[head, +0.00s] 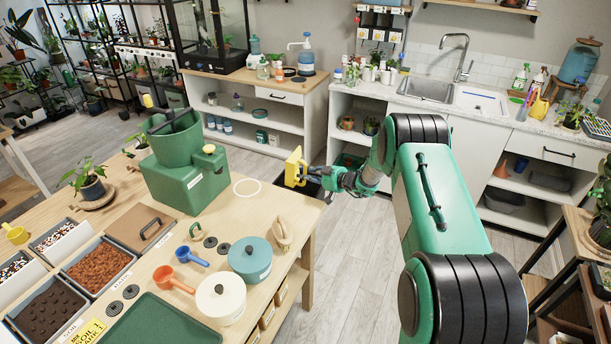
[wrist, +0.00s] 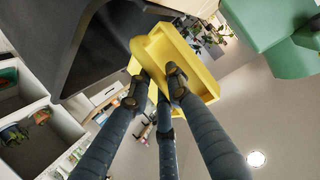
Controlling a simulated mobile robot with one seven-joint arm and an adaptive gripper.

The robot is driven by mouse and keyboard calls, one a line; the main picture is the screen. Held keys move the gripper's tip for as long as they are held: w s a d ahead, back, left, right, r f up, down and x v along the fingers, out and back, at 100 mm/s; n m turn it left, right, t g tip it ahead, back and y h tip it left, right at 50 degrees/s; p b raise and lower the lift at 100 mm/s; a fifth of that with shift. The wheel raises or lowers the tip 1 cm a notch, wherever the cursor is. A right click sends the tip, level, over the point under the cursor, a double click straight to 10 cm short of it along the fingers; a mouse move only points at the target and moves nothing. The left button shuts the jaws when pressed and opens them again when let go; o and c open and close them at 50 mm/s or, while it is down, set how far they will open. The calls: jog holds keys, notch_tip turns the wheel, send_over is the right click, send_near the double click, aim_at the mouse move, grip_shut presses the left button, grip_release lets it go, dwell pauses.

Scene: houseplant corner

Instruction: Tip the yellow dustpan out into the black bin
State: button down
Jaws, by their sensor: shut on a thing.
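The yellow dustpan (head: 294,168) is held past the table's far right corner, tilted steeply up on edge. My gripper (head: 308,176) is shut on it from the right. In the wrist view my gripper's fingers (wrist: 154,90) close around the dustpan's handle, and its yellow tray (wrist: 196,66) spreads beyond them. No loose contents can be made out in the dustpan. The black bin (head: 313,189) shows as a dark patch under the dustpan, mostly hidden by the table and my gripper. It fills the upper left of the wrist view (wrist: 107,42), close to the dustpan.
A green box-shaped machine (head: 190,180) stands on the wooden table (head: 150,221), left of the dustpan. A blue pot (head: 250,258), a white pot (head: 220,298) and scoops sit nearer. A sink counter (head: 420,103) and shelves stand behind. Floor (head: 365,265) between table and counter is clear.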

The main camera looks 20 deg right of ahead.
jog(key=shift+r, duration=0.15)
jog(key=shift+s+a+r+m+t+h, duration=0.4)
jog(key=shift+s+a+r+m+h, duration=0.45)
jog(key=shift+s+a+r, duration=3)
jog(key=shift+s+a+r+m+t+h, duration=0.6)
jog(key=shift+s+a+r, duration=1.65)
jog(key=shift+s, duration=3.1)
jog(key=shift+w+d+f+n+g+y, duration=0.3)
jog(key=shift+w+d+f+n+y, duration=0.15)
jog(key=shift+w+d+f, duration=2.1)
jog(key=shift+w+d+f+n+g+y, duration=0.4)
jog(key=shift+w+d+f, duration=1.15)
jog(key=shift+w, duration=2.05)
jog(key=shift+w+d+f+n+g+y, duration=0.2)
jog(key=shift+w+d+f+n+y, duration=0.25)
jog(key=shift+w+d+f, duration=2.1)
jog(key=shift+w+a+r, duration=0.45)
jog(key=shift+w+a, duration=0.05)
jog(key=shift+a, duration=0.05)
